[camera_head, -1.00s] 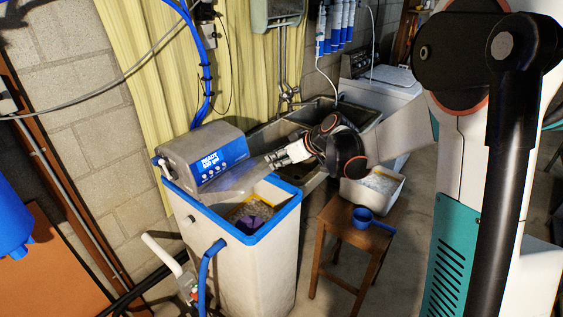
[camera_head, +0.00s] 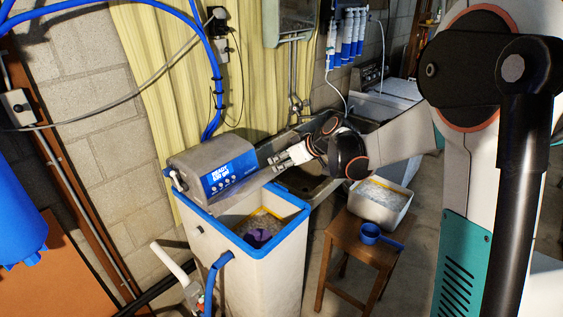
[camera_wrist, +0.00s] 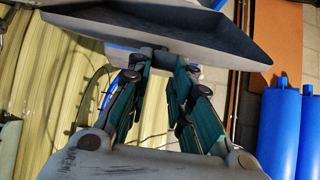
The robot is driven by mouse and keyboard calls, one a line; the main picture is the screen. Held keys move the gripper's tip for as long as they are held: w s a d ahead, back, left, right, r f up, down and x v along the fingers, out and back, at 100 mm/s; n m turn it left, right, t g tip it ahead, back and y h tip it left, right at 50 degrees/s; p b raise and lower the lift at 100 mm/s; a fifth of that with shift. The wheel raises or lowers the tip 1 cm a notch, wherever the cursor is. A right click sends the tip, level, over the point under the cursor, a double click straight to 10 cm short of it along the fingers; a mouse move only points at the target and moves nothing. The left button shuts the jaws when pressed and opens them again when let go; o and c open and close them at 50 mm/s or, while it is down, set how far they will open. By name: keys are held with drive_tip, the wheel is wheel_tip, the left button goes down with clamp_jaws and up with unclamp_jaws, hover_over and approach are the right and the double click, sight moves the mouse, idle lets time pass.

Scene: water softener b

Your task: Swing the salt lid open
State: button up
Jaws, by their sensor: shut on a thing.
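The water softener's white tank (camera_head: 262,278) stands with its blue rim (camera_head: 236,238). White salt with a small purple object (camera_head: 258,236) shows inside its opening. The grey salt lid (camera_head: 236,194) is raised and tilted at the back of the opening, beside the grey control head (camera_head: 205,165) with its blue display. My gripper (camera_head: 278,164) reaches in from the right at the lid's upper right end. In the wrist view my gripper (camera_wrist: 164,54) is shut on the edge of the dished grey lid (camera_wrist: 150,30). The exact contact is partly hidden.
A wooden stool (camera_head: 352,234) at the right holds a white salt tub (camera_head: 378,210) and a blue scoop (camera_head: 371,233). A sink is behind my gripper. A blue hose (camera_head: 212,278) and a white pipe (camera_head: 172,262) are at the tank's front left.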

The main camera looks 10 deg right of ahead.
drive_tip(key=shift+w+a+r+p, duration=0.5)
drive_tip(key=shift+w+r, duration=0.2)
drive_tip(key=shift+r, duration=0.1)
drive_tip(key=shift+w+a+r+p, duration=0.35)
drive_tip(key=shift+w+a+r, duration=0.15)
drive_tip(key=shift+w+r, duration=0.3)
drive_tip(key=shift+w+a+r+p, duration=0.5)
drive_tip(key=shift+w+r, duration=0.1)
drive_tip(key=shift+r, duration=0.25)
drive_tip(key=shift+w+a+r, duration=0.35)
drive_tip(key=shift+w+r, duration=0.05)
drive_tip(key=shift+w, duration=0.1)
drive_tip(key=w+a+r+p, duration=0.2)
drive_tip(key=w+a+r, duration=0.1)
drive_tip(key=w, duration=0.3)
drive_tip(key=shift+w+a+r, duration=0.2)
drive_tip(key=shift+a+r, duration=0.15)
drive_tip(key=shift+a, duration=0.45)
